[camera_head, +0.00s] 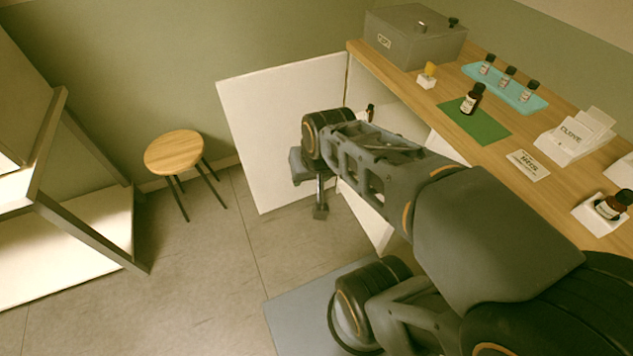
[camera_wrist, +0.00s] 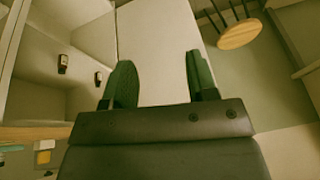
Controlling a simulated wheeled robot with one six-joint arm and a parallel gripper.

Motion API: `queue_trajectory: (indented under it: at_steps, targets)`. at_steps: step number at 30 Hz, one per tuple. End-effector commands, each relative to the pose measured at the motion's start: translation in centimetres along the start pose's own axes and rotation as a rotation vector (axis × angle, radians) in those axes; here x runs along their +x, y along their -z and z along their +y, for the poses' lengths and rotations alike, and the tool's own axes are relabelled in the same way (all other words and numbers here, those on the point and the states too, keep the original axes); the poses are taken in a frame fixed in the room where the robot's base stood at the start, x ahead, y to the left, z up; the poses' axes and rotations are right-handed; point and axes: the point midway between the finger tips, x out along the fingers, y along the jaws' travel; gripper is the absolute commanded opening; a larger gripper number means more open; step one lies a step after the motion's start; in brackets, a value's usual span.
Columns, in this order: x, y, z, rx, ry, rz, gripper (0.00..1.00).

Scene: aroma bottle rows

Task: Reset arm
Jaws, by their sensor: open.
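My gripper (camera_head: 320,210) hangs at the end of my arm in front of the open white cabinet door. In the wrist view my gripper (camera_wrist: 160,75) shows two green-dark fingers spread apart, with nothing between them. The white door (camera_head: 250,120) also fills the area past the fingers in the wrist view (camera_wrist: 160,40). A dark bottle (camera_head: 370,112) stands inside the open cabinet, partly hidden by my arm. In the wrist view two dark bottles (camera_wrist: 63,63) (camera_wrist: 98,78) show inside the cabinet, left of the fingers and apart from them.
The wooden counter (camera_head: 570,190) holds a grey box (camera_head: 414,37), a teal tray (camera_head: 545,101) with several bottles, a green mat (camera_head: 485,128) with one bottle, and white card holders (camera_head: 575,135). A round stool (camera_head: 174,152) stands left; floor (camera_head: 210,260) between is clear.

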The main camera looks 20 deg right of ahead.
Motion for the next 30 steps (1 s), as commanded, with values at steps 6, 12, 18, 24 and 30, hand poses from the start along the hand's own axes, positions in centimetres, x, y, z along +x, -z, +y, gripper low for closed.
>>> queue_trajectory:
  at_steps: [6,12,18,24,30]
  targets:
    - [-0.4,-2.5,0.7,-0.163,-0.050,-0.095,0.53]
    - [-0.4,-2.5,0.8,-0.169,-0.052,-0.100,0.53]
    - [-1.2,-2.2,0.6,-0.165,-0.049,-0.094,0.53]
    - [-5.1,-0.7,-0.1,-0.155,-0.039,-0.065,0.53]
    - [-9.6,0.6,-0.6,-0.174,-0.040,-0.042,0.53]
